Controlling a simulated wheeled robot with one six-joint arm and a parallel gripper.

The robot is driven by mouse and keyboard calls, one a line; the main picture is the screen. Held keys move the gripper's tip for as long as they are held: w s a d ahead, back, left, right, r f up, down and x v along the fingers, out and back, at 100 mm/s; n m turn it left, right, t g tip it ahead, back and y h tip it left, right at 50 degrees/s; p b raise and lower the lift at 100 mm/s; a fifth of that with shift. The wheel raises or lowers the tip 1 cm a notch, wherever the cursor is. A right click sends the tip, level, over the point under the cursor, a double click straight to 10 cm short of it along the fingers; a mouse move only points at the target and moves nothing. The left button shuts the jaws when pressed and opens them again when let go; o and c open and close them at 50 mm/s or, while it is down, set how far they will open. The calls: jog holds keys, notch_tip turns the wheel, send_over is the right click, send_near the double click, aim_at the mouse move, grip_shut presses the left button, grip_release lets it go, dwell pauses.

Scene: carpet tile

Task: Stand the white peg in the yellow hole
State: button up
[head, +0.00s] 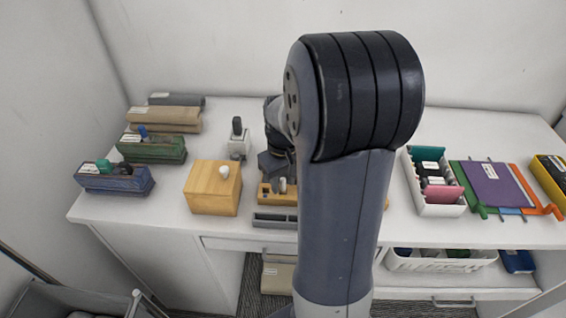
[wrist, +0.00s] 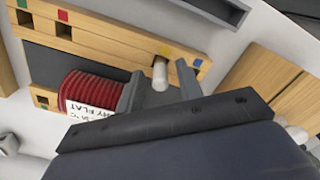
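The white peg (wrist: 160,74) stands in the dark hole beside the yellow square (wrist: 166,50) on the wooden block (wrist: 115,42). In the head view the peg (head: 283,186) sticks up from the block (head: 264,197). My gripper (wrist: 161,88) is around the peg, one finger on each side. A gap shows between the peg and each finger, so the gripper looks open. Other holes in the block, by red, green and blue squares, look empty. My arm hides the right part of the block in the head view.
A red ribbed object (wrist: 84,92) with a label lies close to my left finger. A wooden box (head: 210,192) with a white knob stands left of the block. A grey tray (head: 274,219) lies in front. A white bin (head: 437,208) stands at right.

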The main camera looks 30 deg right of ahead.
aim_at(283, 179)
notch_tip(283, 179, up, 11)
dwell(0.3)
notch_tip(283, 179, down, 12)
jog(key=shift+s+f, duration=0.1)
jog(key=shift+f, duration=0.05)
jog(key=shift+r, duration=1.55)
